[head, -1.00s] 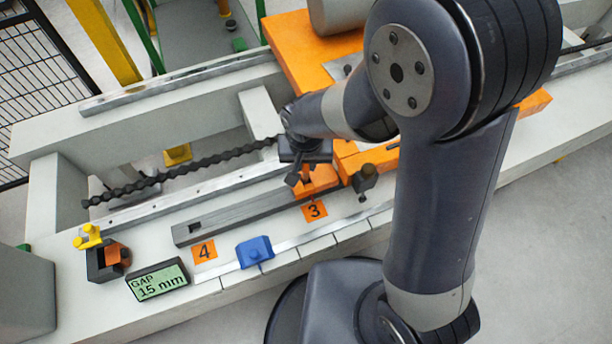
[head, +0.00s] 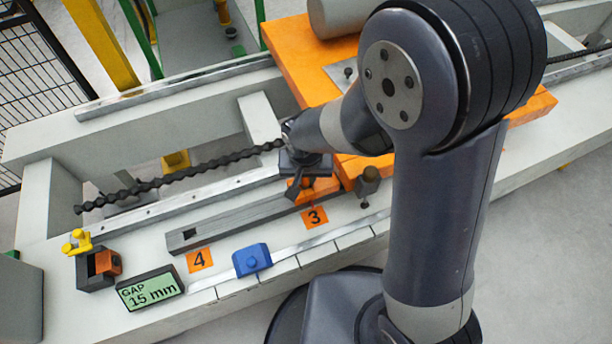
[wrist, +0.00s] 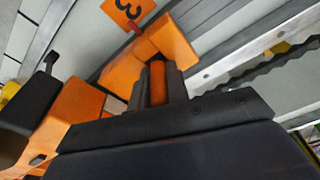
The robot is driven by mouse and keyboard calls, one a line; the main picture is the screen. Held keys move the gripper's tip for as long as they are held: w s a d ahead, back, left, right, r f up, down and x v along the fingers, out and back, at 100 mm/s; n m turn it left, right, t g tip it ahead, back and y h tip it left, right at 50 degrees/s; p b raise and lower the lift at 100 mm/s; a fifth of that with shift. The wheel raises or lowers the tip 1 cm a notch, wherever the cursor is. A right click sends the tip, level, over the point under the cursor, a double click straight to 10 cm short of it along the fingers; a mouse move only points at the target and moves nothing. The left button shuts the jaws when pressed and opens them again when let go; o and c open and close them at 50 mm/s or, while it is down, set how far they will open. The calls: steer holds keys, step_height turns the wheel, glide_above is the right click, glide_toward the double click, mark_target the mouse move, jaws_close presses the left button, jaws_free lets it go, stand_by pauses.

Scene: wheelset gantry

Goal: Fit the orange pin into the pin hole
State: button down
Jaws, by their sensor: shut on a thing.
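In the wrist view the orange pin (wrist: 158,82) is a short orange cylinder between the dark fingers of my gripper (wrist: 160,95), which are shut on it. In the head view my gripper (head: 303,185) is just above the orange block at the far right end of the dark bar (head: 245,222), behind label 3 (head: 314,217). The orange block (wrist: 172,40) lies beyond the fingertips in the wrist view. I cannot tell whether this is the pin hole; the pin's tip is hidden.
A blue block (head: 252,259), a display reading GAP 15 mm (head: 150,288) and a dark holder with an orange part (head: 95,268) stand along the bench's front. A dark knob (head: 369,181) is right of my gripper. A dark ribbed rod (head: 180,178) runs behind.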

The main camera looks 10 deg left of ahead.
steer(key=shift+s+d+f, duration=0.15)
steer(key=shift+s+f, duration=0.05)
steer(key=shift+f, duration=0.35)
steer(key=c, duration=1.5)
jaws_free()
steer(key=shift+o, duration=0.5)
steer(key=shift+r+p, duration=0.4)
steer(key=shift+r, duration=0.05)
steer(key=shift+o, duration=0.2)
step_height(320, 180, up, 12)
steer(key=s+p, duration=0.1)
steer(key=p, duration=0.2)
steer(key=shift+s+r, duration=0.2)
steer(key=f+b, duration=0.1)
steer(key=f, duration=0.3)
steer(key=w+f+b, duration=0.1)
steer(key=f, duration=0.3)
steer(key=f+b, duration=0.1)
steer(key=f, duration=0.3)
steer(key=shift+w+f, duration=0.15)
steer(key=shift+w, duration=0.25)
